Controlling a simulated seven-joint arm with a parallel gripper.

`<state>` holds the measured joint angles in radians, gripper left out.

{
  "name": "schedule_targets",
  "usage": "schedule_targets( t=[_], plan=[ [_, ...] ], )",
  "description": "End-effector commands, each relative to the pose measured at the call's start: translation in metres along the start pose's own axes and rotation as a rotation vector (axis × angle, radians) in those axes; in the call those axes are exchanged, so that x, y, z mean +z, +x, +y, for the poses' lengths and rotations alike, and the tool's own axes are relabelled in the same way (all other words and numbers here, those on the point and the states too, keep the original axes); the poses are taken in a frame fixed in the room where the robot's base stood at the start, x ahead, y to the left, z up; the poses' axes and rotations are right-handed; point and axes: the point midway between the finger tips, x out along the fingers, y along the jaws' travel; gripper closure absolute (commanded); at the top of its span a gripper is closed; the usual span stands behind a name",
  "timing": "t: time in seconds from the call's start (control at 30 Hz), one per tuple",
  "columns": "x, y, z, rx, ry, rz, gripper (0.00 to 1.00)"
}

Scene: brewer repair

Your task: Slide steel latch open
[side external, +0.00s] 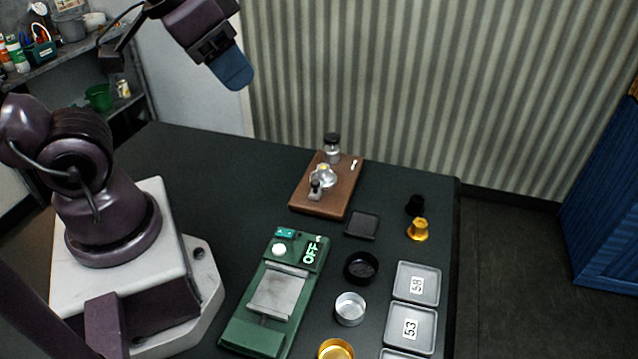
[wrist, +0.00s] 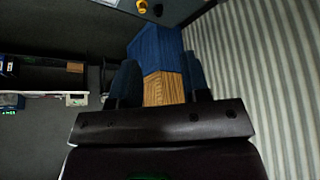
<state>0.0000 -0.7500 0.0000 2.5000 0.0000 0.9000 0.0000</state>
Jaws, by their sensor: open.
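A brown wooden board (side external: 330,204) lies on the dark table in the side view. It bears a small steel fitting (side external: 322,176) with a rounded silver body and a short upright part. I cannot tell which piece of it is the latch, or how it is set. My gripper (side external: 232,72) is high above the table, up and left of the board and well apart from it. In the wrist view my gripper (wrist: 160,82) shows two dark blue fingers spread apart with nothing held between them. The board and fitting are not clearly visible in the wrist view.
A black-capped jar (side external: 332,150) stands at the board's back. In front are a green scale reading OFF (side external: 256,338), a black dish (side external: 361,267), a silver dish (side external: 350,309) and numbered trays (side external: 417,283). A gold piece (side external: 418,230) stands to the right. Table left of the board is clear.

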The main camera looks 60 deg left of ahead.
Motion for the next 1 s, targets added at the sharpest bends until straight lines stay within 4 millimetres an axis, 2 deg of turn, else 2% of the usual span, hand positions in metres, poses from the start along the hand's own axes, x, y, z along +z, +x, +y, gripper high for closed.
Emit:
schedule_targets(
  t=[0.17, 0.2, 0.27, 0.47, 0.57, 0.67, 1.0],
  plan=[
    [0.000, 0.000, 0.000, 0.000, 0.000, 0.000, 0.57],
    [0.000, 0.000, 0.000, 0.000, 0.000, 0.000, 0.54],
    [0.000, 0.002, -0.001, -0.002, -0.003, -0.007, 0.54],
    [0.000, 0.030, -0.007, -0.006, -0.037, -0.152, 0.54],
    [-0.008, 0.055, -0.015, -0.011, -0.108, -0.254, 0.54],
    [-0.017, 0.083, -0.025, -0.033, -0.249, -0.340, 0.54],
    [-0.033, 0.191, -0.066, -0.239, -0.932, -0.508, 0.54]
  ],
)
